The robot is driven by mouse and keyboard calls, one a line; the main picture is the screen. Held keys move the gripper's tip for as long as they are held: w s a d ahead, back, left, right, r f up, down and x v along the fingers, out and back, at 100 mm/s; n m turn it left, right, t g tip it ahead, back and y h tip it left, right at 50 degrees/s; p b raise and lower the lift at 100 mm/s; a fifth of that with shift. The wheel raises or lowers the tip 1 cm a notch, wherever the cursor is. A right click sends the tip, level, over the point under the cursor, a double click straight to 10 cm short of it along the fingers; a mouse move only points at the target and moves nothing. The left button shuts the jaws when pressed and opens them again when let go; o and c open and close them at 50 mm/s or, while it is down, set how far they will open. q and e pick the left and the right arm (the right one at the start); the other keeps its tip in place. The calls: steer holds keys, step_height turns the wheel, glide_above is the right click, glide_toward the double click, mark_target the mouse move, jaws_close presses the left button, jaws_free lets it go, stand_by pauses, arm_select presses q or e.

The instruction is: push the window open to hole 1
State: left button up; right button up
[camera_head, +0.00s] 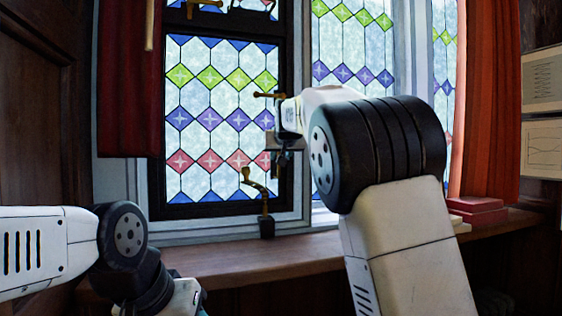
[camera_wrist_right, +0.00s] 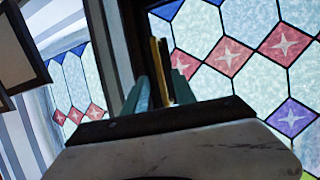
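The window (camera_head: 222,208) is a dark-framed casement with leaded panes in green, purple and red diamonds. A brass handle (camera_head: 266,95) shows at its right edge. A curved brass stay (camera_head: 258,188) rises from a dark block on the sill below; no holes can be made out. My right gripper (camera_head: 281,158) is at the window's right edge, above the stay and partly hidden by my wrist. In the right wrist view its two greenish fingers (camera_wrist_right: 160,92) stand apart, with a brass bar (camera_wrist_right: 156,72) showing between them; contact is unclear.
A wooden sill (camera_head: 260,258) runs below the window. Red books (camera_head: 477,211) lie on it at the right. A dark red curtain (camera_head: 128,85) hangs at the left and an orange-red one (camera_head: 490,105) at the right. Another leaded window (camera_head: 345,50) is behind my right arm.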

steer(key=x, duration=0.5)
jaws_close()
stand_by(1.4)
